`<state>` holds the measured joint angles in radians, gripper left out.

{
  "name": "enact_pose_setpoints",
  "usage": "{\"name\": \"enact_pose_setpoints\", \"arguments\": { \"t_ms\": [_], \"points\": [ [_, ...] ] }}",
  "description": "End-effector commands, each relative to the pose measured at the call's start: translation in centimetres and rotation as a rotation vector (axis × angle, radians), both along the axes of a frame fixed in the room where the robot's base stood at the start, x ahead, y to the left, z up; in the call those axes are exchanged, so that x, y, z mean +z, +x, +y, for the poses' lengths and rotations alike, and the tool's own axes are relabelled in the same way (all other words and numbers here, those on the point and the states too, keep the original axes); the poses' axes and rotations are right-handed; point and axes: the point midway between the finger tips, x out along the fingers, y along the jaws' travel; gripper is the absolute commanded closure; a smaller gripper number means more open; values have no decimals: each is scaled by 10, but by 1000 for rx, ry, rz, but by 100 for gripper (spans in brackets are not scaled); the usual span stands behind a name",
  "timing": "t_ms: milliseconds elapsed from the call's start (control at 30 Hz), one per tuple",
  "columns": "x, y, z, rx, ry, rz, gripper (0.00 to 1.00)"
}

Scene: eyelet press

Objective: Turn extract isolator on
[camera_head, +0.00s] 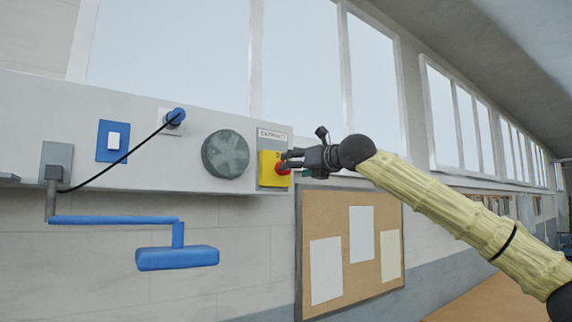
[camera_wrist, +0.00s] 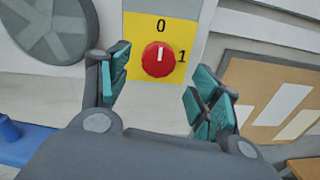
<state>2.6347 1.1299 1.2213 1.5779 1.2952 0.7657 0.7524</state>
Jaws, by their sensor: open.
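The extract isolator is a yellow plate (camera_head: 266,164) under a label reading "EXTRACT", with a red rotary knob (camera_head: 282,168) on it. In the wrist view the yellow plate (camera_wrist: 185,32) carries a "0" above the knob and a "1" to its right. The red knob (camera_wrist: 158,60) has a white mark that points up, at the "0". My gripper (camera_head: 287,161) is at the plate in the head view. In the wrist view my gripper (camera_wrist: 160,92) is open, with teal-padded fingers on either side of the knob's line, apart from it and holding nothing.
Left of the isolator are a round grey disc (camera_head: 226,154), a blue switch plate (camera_head: 112,141) and a blue plug (camera_head: 176,117) with a black cable. A blue jointed arm (camera_head: 177,258) juts out below. A cork board (camera_head: 318,205) with papers hangs lower right.

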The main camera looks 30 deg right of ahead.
Motion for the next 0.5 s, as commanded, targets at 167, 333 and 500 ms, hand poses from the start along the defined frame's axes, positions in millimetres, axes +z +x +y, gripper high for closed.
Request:
{"name": "enact_pose_setpoints", "arguments": {
  "t_ms": [167,333,500],
  "points": [
    [2,30,1,0,0,3,36],
    [1,49,1,-1,-1,2,36],
    [0,60,1,-1,-1,0,36]
  ]
}}
